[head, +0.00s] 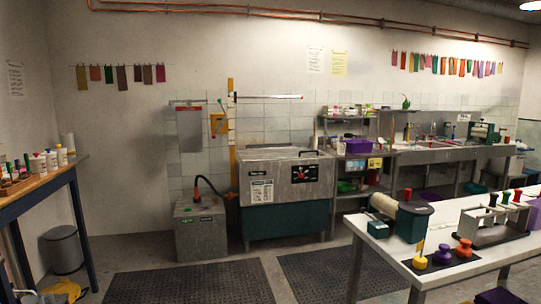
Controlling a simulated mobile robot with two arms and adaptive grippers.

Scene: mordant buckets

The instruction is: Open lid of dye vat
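The dye vat (287,220) stands on the floor against the back wall, near the middle of the head view. It is a large grey metal box with a dark teal lower part. A white label and a black control panel with a red knob are on its front. Its flat grey lid (270,154) lies closed on top, and a dark bar shows near the lid's right end. Neither of my grippers is in view.
Dark floor mats (190,283) lie in front. A white table (450,262) fills the right foreground; a wooden bench (35,192) is at left.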

